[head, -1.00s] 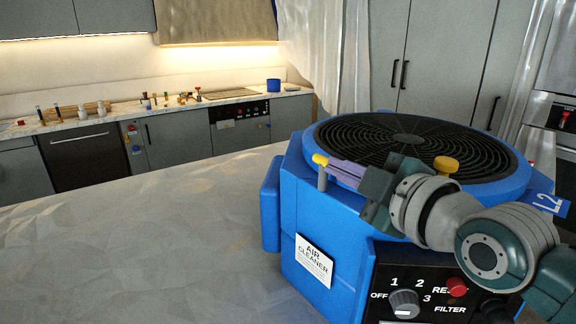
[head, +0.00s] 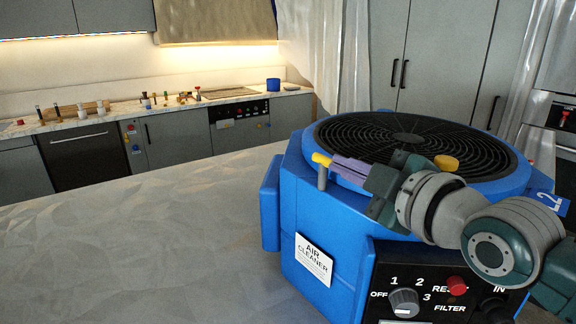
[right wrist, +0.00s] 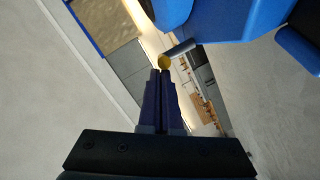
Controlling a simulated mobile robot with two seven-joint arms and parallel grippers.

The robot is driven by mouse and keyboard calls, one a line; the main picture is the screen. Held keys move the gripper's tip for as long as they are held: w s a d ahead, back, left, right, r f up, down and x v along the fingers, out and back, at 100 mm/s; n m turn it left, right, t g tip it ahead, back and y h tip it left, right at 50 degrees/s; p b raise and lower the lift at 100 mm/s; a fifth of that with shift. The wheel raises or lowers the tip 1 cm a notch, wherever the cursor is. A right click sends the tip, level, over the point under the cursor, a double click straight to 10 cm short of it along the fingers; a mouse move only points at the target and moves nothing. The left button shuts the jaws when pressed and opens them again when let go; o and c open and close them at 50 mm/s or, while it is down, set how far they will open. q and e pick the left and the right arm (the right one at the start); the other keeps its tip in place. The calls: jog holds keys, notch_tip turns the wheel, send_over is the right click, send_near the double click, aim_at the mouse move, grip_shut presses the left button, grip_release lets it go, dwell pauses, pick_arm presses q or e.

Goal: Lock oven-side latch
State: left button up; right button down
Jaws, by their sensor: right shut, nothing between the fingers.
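A blue air cleaner (head: 300,215) with a round black top grille stands on the counter. At the left of its top rim is a latch (head: 320,159) with a yellow tip and a short grey post. In the right wrist view the yellow tip (right wrist: 165,62) shows just beyond my fingers, with a grey bar beside it. A second yellow latch knob (head: 446,162) sits on the near rim, just above my right arm. My right gripper (head: 335,163) is shut and empty, its purple fingertips at the left latch; I cannot tell if they touch. My left gripper is not in view.
The front panel (head: 420,300) carries a dial and a red button. The grey counter (head: 130,245) left of the cleaner is clear. A back counter with bottles and a blue pot (head: 273,85) lies beyond. A wall oven (head: 562,115) is at the right edge.

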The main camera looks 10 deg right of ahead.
jog(key=shift+w+d, duration=0.1)
jog(key=shift+d, duration=0.2)
jog(key=shift+w+d+f, duration=0.1)
jog(key=shift+w+d, duration=0.05)
jog(key=shift+d, duration=0.35)
jog(key=shift+w+d+b, duration=0.5)
jog(key=shift+d+b, duration=0.1)
jog(key=shift+d, duration=0.25)
jog(key=shift+w+d+b, duration=0.7)
jog(key=shift+w+d, duration=0.05)
jog(key=shift+w, duration=0.25)
